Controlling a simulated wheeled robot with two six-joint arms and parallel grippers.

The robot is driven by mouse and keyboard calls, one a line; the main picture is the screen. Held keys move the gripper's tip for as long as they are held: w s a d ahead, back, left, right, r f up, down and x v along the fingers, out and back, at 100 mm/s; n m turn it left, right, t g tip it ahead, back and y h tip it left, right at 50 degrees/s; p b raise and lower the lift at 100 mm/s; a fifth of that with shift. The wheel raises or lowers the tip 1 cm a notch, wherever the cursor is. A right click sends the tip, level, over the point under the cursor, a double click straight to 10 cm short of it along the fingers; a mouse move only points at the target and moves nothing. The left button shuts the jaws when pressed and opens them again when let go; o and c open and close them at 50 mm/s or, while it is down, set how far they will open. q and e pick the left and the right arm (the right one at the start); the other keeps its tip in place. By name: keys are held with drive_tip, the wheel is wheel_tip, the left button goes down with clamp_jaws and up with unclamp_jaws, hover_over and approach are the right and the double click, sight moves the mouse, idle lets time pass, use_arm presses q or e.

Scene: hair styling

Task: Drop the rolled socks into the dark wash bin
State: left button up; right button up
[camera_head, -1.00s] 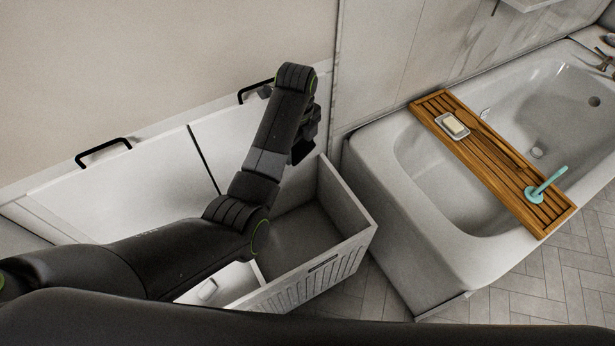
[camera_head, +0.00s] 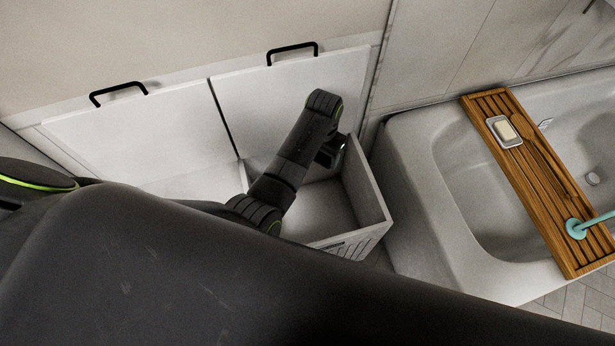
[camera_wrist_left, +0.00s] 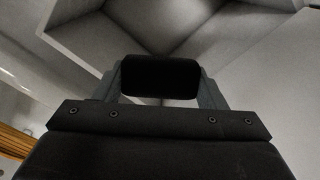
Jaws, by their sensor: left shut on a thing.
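My left gripper (camera_head: 330,153) is over the right compartment (camera_head: 372,190) of a white two-part wash bin, near its back right side. In the left wrist view my left gripper (camera_wrist_left: 160,88) is shut on a black roll, the rolled socks (camera_wrist_left: 160,77), held between its two fingers. The socks cannot be made out in the head view. The right compartment has a grey inside and shows beyond the socks in the wrist view. The left compartment (camera_head: 200,185) looks lighter inside. My right gripper is not in view.
Two raised white lids with black handles, the left lid (camera_head: 130,140) and the right lid (camera_head: 270,90), stand behind the bin. A white bathtub (camera_head: 425,215) stands to the right. A wooden bath tray (camera_head: 545,205) with soap (camera_head: 503,130) lies across it.

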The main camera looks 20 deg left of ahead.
use_arm(q)
drive_tip(key=s+a+f+n+b, duration=0.1)
drive_tip(key=s+f+n+b, duration=0.1)
drive_tip(key=f+n+b, duration=0.2)
drive_tip(key=s+a+f+n+b, duration=0.1)
drive_tip(key=s+f+n+b, duration=0.1)
drive_tip(key=f+n+b, duration=0.2)
wheel_tip(320, 180, down, 5)
drive_tip(key=shift+s+a+r+n, duration=0.15)
drive_tip(key=shift+s+n, duration=0.1)
drive_tip(key=shift+n, duration=0.85)
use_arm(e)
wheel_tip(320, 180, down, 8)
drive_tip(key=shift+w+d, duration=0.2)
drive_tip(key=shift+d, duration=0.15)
use_arm(q)
drive_tip(key=o, duration=1)
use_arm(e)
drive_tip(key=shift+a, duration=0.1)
use_arm(q)
drive_tip(key=shift+o, duration=0.2)
drive_tip(key=shift+r, duration=0.1)
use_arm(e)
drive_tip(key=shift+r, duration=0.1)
